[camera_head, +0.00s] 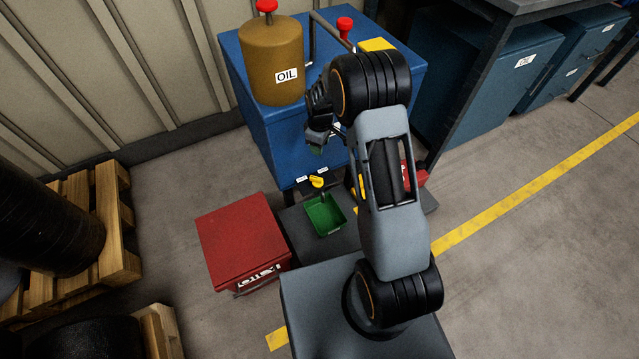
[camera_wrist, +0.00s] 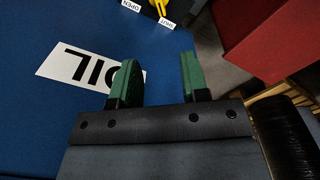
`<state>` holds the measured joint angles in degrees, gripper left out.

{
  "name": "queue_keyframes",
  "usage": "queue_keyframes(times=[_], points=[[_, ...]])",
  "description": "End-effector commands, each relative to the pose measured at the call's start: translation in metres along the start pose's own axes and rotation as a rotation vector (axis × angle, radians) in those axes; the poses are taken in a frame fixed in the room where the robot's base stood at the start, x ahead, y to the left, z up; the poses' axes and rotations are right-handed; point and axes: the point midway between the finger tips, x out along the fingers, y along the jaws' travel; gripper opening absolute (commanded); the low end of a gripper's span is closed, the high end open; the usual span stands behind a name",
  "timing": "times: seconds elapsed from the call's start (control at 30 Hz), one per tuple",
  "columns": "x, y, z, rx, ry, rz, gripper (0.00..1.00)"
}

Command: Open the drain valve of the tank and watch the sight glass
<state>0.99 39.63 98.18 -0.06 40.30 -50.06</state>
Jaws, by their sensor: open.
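The blue tank (camera_head: 262,130) stands against the wall; its blue face (camera_wrist: 30,130) with an OIL label fills much of the wrist view. The yellow valve handle (camera_head: 317,182) sits low at the tank's front, above a green tray (camera_head: 323,215). In the wrist view the handle (camera_wrist: 160,7) is at the top edge, partly cut off, beside the SHUT label (camera_wrist: 167,22), with the OPEN label (camera_wrist: 130,4) to its left. My gripper (camera_wrist: 158,82) is open and empty, its green fingers apart, above and away from the handle. I cannot make out a sight glass.
A brown OIL drum (camera_head: 270,65) with a red knob stands on the tank. A red box (camera_head: 240,240) is left of the green tray. Wooden pallets (camera_head: 117,220) are at the left. A dark bench (camera_head: 500,90) is at the right. Floor beyond the yellow line is clear.

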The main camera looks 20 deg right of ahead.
Motion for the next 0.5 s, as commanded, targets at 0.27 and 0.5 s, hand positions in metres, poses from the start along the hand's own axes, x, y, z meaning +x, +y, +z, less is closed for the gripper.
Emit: queue_keyframes(times=[0.27,0.5], points=[[0.07,0.009,-0.006,-0.11,-0.017,-0.024,0.41],[0.103,0.009,-0.006,-0.126,-0.02,-0.028,0.41]])
